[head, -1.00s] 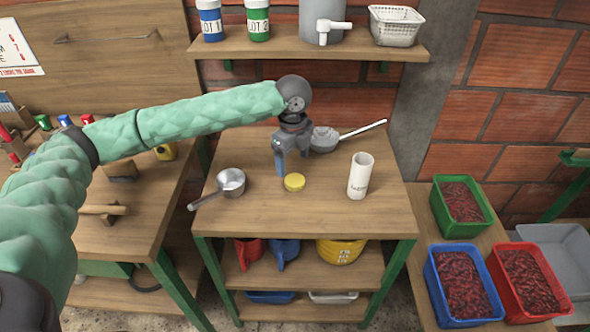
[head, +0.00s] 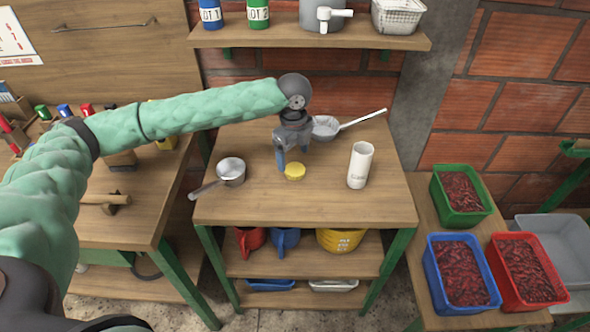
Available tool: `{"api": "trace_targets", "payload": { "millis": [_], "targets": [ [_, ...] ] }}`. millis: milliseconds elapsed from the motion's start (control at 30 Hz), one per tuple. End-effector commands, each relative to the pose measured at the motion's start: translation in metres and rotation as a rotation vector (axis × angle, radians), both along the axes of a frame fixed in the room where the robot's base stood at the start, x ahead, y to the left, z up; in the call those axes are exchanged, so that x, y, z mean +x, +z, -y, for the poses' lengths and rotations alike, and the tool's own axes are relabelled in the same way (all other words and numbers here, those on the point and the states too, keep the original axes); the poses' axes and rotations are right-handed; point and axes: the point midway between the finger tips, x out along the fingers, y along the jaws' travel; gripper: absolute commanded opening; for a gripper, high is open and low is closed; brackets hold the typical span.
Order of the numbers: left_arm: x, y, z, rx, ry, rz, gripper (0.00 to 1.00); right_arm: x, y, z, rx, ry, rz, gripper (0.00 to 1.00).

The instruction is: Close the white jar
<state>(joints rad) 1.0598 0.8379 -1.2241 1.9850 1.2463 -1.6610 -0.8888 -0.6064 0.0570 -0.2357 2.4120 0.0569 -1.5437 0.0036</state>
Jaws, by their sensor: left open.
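The white jar (head: 360,166) stands upright on the wooden table, right of centre. It is a tall cylinder with small dark lettering low on its side, and its top looks open. A yellow lid (head: 295,171) lies flat on the table to the left of the jar. My left gripper (head: 291,160) points down just behind and above the lid, with its fingers apart. It looks empty; I cannot tell whether a finger touches the lid. My right gripper is not in view.
A saucepan (head: 231,171) stands on the table's left, and a long-handled strainer (head: 326,127) lies behind my gripper. A shelf (head: 290,40) with containers hangs above. The table's front is clear.

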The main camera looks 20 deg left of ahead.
Motion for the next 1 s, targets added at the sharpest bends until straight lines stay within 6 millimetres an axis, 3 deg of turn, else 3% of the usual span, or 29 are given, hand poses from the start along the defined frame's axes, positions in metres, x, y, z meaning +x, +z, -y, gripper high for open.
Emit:
{"api": "trace_targets", "payload": {
  "millis": [167,500,867,1000],
  "targets": [
    [0.001,-0.007,0.001,0.000,0.000,-0.001,0.79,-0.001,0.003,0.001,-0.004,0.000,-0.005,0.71],
    [0.004,-0.049,0.003,0.001,0.000,-0.001,0.79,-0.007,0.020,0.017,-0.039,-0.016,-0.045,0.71],
    [0.004,-0.052,0.004,0.001,0.000,0.000,0.79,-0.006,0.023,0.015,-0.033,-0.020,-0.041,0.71],
    [0.004,-0.052,0.004,0.001,0.000,0.000,0.54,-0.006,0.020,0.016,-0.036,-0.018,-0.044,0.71]
  ]
}}
